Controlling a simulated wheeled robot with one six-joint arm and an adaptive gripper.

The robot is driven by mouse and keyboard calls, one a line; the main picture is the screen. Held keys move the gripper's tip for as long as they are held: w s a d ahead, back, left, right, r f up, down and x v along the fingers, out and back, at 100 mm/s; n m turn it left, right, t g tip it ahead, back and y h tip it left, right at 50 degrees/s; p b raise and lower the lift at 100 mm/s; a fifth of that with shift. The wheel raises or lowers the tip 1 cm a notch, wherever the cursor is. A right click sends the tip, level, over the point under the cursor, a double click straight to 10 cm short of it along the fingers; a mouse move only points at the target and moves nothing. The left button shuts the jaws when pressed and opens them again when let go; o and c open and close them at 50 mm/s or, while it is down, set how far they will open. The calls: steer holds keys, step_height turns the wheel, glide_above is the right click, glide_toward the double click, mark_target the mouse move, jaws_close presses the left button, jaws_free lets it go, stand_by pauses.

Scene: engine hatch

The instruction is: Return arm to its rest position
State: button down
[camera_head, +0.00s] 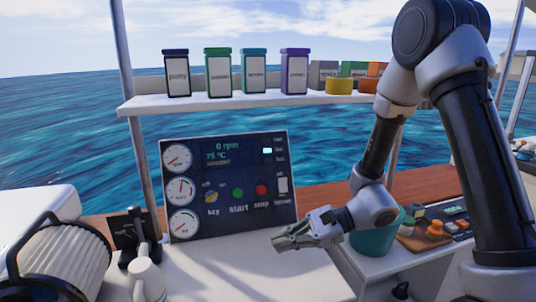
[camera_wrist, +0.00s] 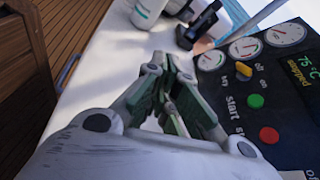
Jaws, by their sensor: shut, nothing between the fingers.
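My gripper (camera_head: 290,239) is at the end of my bent arm, in front of the lower right of the dark control panel (camera_head: 225,226). It points to the left in the head view, above the white counter. In the wrist view my gripper (camera_wrist: 178,108) shows its fingers closed together with nothing between them. The panel (camera_wrist: 240,84) stands to the right of the fingers there, with its gauges, green start button and red stop button in view. No contact between the fingers and the panel can be made out.
A white shelf (camera_head: 220,103) with several labelled boxes runs above the panel. A black lever (camera_head: 139,232), a white bottle (camera_head: 148,280) and a ribbed cylinder (camera_head: 62,262) stand at left. A teal bucket (camera_head: 375,242) is behind my wrist. The counter (camera_head: 250,275) below is clear.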

steer(key=s+d+r+n+g+h, duration=0.15)
steer(key=s+d+n+h, duration=0.3)
steer(key=d, duration=0.45)
steer(key=s+d+r+n+g+h, duration=0.1)
steer(key=s+d+r+n+h, duration=0.3)
steer(key=d, duration=0.5)
steer(key=s+d+r+n+t+h, duration=0.3)
steer(key=d+r+n+t+h, duration=0.2)
steer(key=d+r+t, duration=0.3)
steer(key=d+r, duration=0.4)
steer(key=d, duration=0.3)
steer(key=shift+r, duration=0.3)
steer(key=shift+s, duration=0.1)
